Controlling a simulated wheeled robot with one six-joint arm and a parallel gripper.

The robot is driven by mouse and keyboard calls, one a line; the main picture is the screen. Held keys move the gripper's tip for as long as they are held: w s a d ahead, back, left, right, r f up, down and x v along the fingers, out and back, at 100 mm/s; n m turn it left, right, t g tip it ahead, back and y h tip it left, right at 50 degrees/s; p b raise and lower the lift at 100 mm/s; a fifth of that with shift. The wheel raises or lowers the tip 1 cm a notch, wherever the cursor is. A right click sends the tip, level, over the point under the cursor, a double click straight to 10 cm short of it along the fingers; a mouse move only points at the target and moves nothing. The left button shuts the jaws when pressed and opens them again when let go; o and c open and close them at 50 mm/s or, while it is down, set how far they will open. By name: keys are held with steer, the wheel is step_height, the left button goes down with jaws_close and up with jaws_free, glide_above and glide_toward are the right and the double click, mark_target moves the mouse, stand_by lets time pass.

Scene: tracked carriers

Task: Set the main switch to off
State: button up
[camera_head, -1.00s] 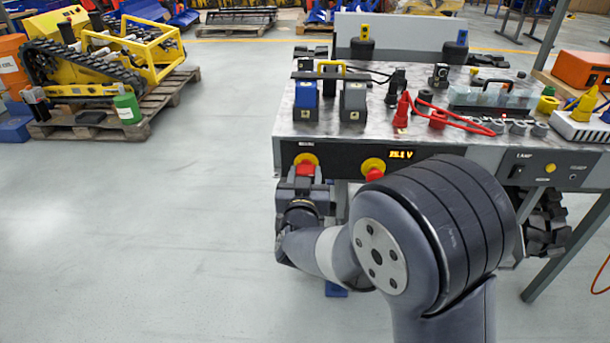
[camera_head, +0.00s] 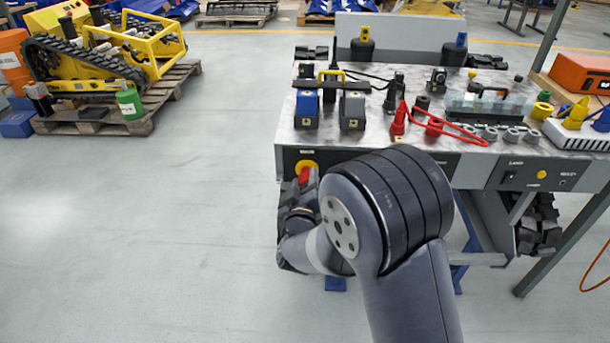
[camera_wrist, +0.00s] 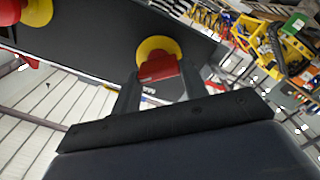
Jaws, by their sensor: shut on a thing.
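A switch with a red handle (camera_head: 304,175) on a yellow disc (camera_head: 307,165) sits at the left end of the bench's dark front panel. A small label above it is too small to read. My gripper (camera_head: 301,184) is at this handle from the front, rolled to a slant. In the wrist view my gripper (camera_wrist: 158,78) has its two fingers on either side of the red handle (camera_wrist: 157,67), shut on it, with the yellow disc (camera_wrist: 160,46) behind. A second red handle (camera_wrist: 9,12) on a yellow disc shows at the wrist view's upper left; my arm hides it in the head view.
The bench top (camera_head: 310,141) carries a blue block (camera_head: 307,108), a grey block (camera_head: 352,111), red plugs with a cable (camera_head: 435,122) and several grey parts. A lamp panel (camera_head: 530,173) is at the right. The floor to the left is clear, up to a pallet (camera_head: 150,110).

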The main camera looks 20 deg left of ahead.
steer(key=n+p, duration=0.2)
steer(key=n, duration=0.2)
steer(key=shift+n, duration=0.3)
steer(key=n+p, duration=0.2)
steer(key=n, duration=0.2)
steer(key=shift+a+f+n, duration=0.1)
steer(key=shift+f+n, duration=0.05)
steer(key=shift+n, duration=0.25)
steer(key=shift+p, duration=0.3)
steer(key=o, duration=1)
steer(key=v, duration=1.1)
steer(key=shift+p, duration=0.3)
steer(key=shift+w, duration=0.15)
